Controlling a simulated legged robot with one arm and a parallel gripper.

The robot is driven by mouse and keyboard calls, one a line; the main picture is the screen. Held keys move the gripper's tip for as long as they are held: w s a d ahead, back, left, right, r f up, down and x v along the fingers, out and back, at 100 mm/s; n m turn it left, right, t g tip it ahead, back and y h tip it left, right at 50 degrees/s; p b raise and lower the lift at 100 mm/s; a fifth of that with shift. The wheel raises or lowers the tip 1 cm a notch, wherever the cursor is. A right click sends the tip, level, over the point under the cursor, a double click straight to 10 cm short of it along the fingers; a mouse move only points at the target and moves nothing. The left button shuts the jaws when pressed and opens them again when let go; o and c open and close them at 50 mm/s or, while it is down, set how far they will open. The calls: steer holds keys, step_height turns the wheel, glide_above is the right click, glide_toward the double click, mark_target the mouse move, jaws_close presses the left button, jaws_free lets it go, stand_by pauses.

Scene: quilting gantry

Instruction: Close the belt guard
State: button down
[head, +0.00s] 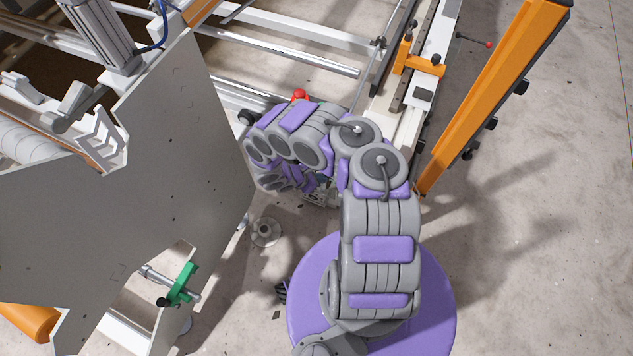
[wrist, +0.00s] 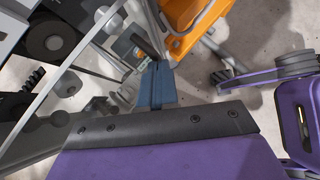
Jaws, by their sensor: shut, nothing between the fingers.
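An orange panel, which looks like the belt guard (head: 490,90), stands swung out at the right of the machine in the head view, with black knobs along its edge. In the wrist view an orange panel (wrist: 190,25), likely the same part, is at the top centre. Dark round pulleys (wrist: 50,40) and a toothed belt (wrist: 24,92) are exposed at the left. My gripper (wrist: 155,68) shows as blue fingers, shut and empty, close to the panel's lower left edge. I cannot tell if they touch. In the head view my arm hides the fingers.
A large grey side plate (head: 150,170) fills the left. A green clamp (head: 183,284) is on a rod at lower left. White machine rails (head: 280,60) run across the top. A red knob (head: 300,95) is just behind my arm. Concrete floor (head: 560,230) is open at right.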

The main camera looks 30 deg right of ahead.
steer(key=shift+d, duration=0.15)
steer(key=a+f+p+v, duration=0.1)
steer(key=p+v, duration=0.3)
steer(key=v, duration=0.8)
steer(key=shift+s+a+f, duration=0.2)
steer(key=shift+s+a, duration=0.25)
steer(key=shift+a, duration=0.2)
steer(key=shift+a, duration=0.15)
